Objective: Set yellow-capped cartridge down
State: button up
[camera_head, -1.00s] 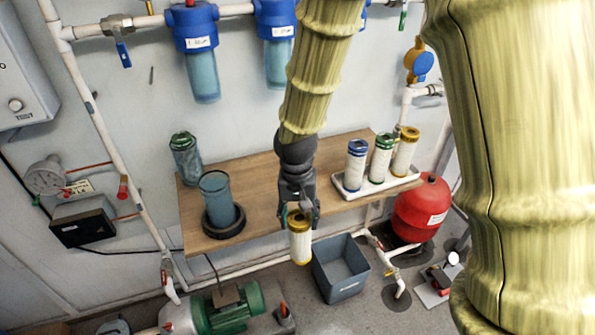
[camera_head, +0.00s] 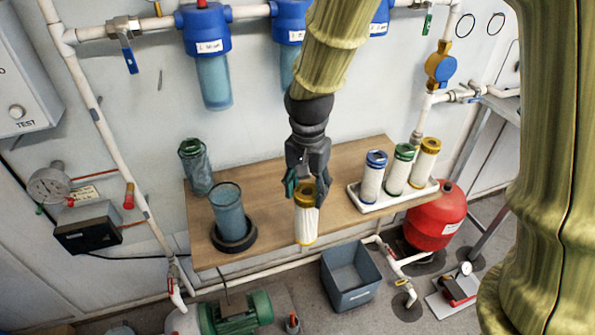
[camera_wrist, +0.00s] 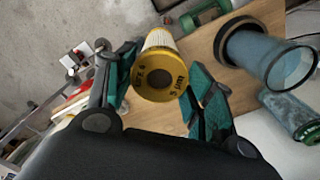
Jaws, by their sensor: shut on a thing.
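The yellow-capped cartridge (camera_head: 306,222) is upright in my gripper (camera_head: 305,190), near the front edge of the wooden shelf. The gripper is shut on it at the yellow cap. In the wrist view the yellow cap (camera_wrist: 158,78) with dark lettering sits between the green finger pads, the white body pointing away. Whether its lower end touches anything cannot be told. The wooden shelf (camera_head: 270,190) has bare room around the gripper. Another yellow-capped cartridge (camera_head: 424,165) stands in the white tray (camera_head: 400,203) at right.
In the tray stand a blue-capped cartridge (camera_head: 373,178) and a green-capped cartridge (camera_head: 399,170). At left are an open blue housing (camera_head: 228,212) in a black ring (camera_head: 234,240) and a green-topped cylinder (camera_head: 196,168). A grey bin (camera_head: 350,285) and red tank (camera_head: 435,218) are below.

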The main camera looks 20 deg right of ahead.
jog(key=w+f+p, duration=0.4)
jog(key=w, duration=0.6)
jog(key=shift+w+d+f, duration=0.2)
jog(key=shift+d, duration=0.25)
jog(key=shift+f, duration=0.1)
jog(key=o, duration=1.4)
notch_tip(320, 180, up, 12)
jog(key=shift+r+b, duration=0.1)
jog(key=shift+b, duration=1.1)
